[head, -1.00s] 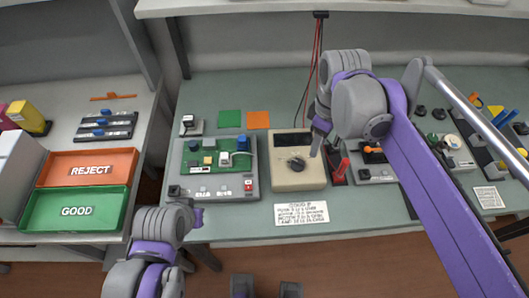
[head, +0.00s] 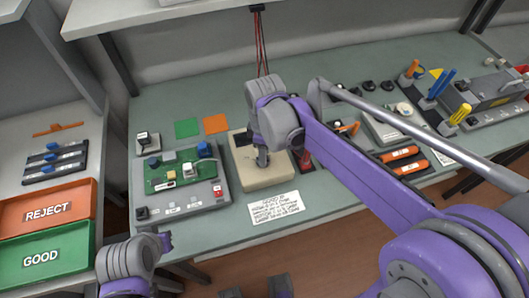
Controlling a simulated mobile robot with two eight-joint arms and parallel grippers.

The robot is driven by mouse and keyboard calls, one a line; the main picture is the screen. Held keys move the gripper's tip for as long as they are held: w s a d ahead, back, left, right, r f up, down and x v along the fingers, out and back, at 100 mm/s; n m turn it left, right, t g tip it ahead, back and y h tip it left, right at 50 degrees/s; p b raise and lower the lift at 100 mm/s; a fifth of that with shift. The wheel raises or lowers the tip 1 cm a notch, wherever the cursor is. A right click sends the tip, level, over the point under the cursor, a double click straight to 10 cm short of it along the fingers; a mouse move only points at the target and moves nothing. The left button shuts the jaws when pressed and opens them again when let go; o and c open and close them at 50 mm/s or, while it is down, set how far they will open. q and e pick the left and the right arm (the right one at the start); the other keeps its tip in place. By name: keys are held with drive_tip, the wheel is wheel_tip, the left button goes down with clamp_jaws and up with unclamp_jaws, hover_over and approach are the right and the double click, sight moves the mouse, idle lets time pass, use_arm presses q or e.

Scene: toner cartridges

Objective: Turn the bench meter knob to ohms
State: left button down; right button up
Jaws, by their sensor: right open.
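The bench meter (head: 267,183) is a beige box on the green-grey bench, with a dark display partly showing at its upper left. My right gripper (head: 262,160) is over the meter's face, pointing down at the place of the knob. The knob is hidden behind the gripper, so I cannot tell its setting or whether the fingers touch it. The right gripper is open. My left gripper (head: 165,241) is at the bench's front edge, low in the view, away from the meter; its fingers are too small to judge.
A grey fixture with a green circuit board (head: 178,172) stands just left of the meter. A printed card (head: 276,207) lies in front. Red probes (head: 306,160) stand right of the meter. Orange REJECT (head: 80,188) and green GOOD (head: 82,240) trays are at the left.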

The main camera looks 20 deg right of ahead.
drive_tip(key=shift+f, duration=0.1)
clamp_jaws()
